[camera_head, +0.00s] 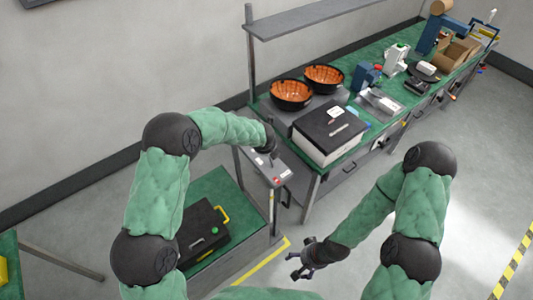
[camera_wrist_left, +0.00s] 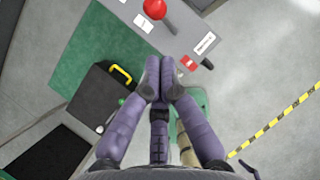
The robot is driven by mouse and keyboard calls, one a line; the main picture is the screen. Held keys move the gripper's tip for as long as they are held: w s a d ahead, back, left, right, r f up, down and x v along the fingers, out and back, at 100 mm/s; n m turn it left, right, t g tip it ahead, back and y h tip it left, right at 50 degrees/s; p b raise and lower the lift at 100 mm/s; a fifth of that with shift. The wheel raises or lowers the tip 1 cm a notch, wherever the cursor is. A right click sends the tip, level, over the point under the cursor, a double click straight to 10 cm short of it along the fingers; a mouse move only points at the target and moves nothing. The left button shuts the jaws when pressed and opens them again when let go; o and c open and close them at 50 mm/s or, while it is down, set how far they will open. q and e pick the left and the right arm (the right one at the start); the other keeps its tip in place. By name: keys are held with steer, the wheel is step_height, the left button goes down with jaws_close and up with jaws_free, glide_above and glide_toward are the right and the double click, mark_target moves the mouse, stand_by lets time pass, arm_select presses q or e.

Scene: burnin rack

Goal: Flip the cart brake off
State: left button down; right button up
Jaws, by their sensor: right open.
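The cart (camera_head: 232,200) has a green deck and a grey top panel (camera_head: 292,172). In the left wrist view, the panel (camera_wrist_left: 120,20) carries a lever with a red ball knob (camera_wrist_left: 155,8), a red label (camera_wrist_left: 190,62) and a small black handle (camera_wrist_left: 207,64) at its edge. I cannot tell which one is the brake. My left gripper (camera_wrist_left: 164,68) has its fingertips together over the panel edge, below the red knob, with nothing seen between them. In the head view the left hand (camera_head: 270,150) is dark and partly hidden. My right gripper (camera_head: 296,264) is open and empty above the floor.
A black case (camera_head: 203,236) with a yellow handle sits on the cart's green deck. Behind stands a long bench (camera_head: 395,48) with two orange-lined bowls (camera_head: 292,93), a black-topped white box (camera_head: 330,130) and other equipment. The floor to the right (camera_head: 470,190) is clear.

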arm_select(q)
steer(key=v, duration=0.3)
steer(key=shift+a+r, duration=0.3)
steer(key=shift+r, duration=0.15)
arm_select(e)
steer(key=shift+s+r, duration=0.1)
steer(key=shift+s, duration=0.05)
arm_select(q)
steer(key=shift+s, duration=0.15)
arm_select(e)
steer(key=shift+s+a, duration=0.1)
